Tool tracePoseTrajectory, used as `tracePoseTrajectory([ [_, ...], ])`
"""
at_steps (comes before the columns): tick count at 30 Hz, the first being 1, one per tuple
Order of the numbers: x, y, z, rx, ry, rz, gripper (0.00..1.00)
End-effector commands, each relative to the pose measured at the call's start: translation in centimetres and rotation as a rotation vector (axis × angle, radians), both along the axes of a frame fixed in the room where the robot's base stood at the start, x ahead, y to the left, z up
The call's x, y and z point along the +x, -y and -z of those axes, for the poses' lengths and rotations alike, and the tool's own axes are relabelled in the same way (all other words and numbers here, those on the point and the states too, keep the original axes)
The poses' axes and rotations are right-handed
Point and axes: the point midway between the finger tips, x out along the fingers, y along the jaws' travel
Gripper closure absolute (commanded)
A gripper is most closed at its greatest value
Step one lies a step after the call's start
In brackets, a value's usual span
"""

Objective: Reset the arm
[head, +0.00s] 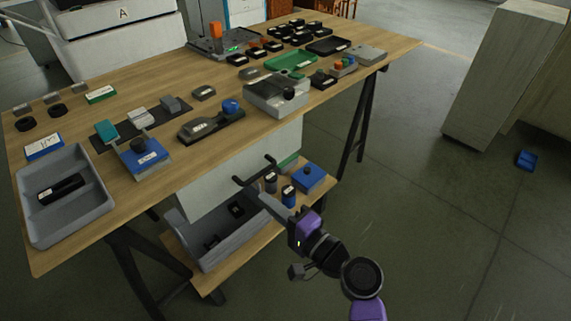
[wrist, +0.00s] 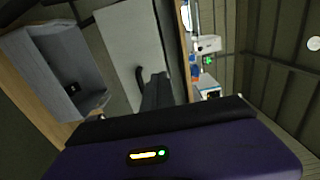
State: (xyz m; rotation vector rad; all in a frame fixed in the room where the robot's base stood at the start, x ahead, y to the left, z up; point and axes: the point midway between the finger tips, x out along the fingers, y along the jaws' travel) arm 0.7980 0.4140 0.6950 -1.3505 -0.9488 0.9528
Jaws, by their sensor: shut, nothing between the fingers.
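My gripper (head: 267,198) is in front of the table, above the lower shelf, with my purple and black wrist behind it. Its grey fingers are together and hold nothing. In the wrist view the dark fingers (wrist: 157,82) point toward a white panel (wrist: 130,45). A black bar handle (head: 254,171) on the white panel under the table lies just beyond the fingertips in the head view; it also shows in the wrist view (wrist: 140,77). I cannot tell whether the fingers touch it.
The wooden table (head: 225,143) holds trays, blocks and gauges. A black trestle leg (head: 361,125) stands at the right. Open floor (head: 420,230) lies to the right, before a pale cabinet (head: 490,75).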

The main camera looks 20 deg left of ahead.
Motion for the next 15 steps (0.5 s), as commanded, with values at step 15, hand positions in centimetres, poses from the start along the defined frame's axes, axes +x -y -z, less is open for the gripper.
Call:
tracePoseTrajectory([
  [15, 3.6, 4.0, -1.0, -0.146, 0.244, 0.254, 1.00],
])
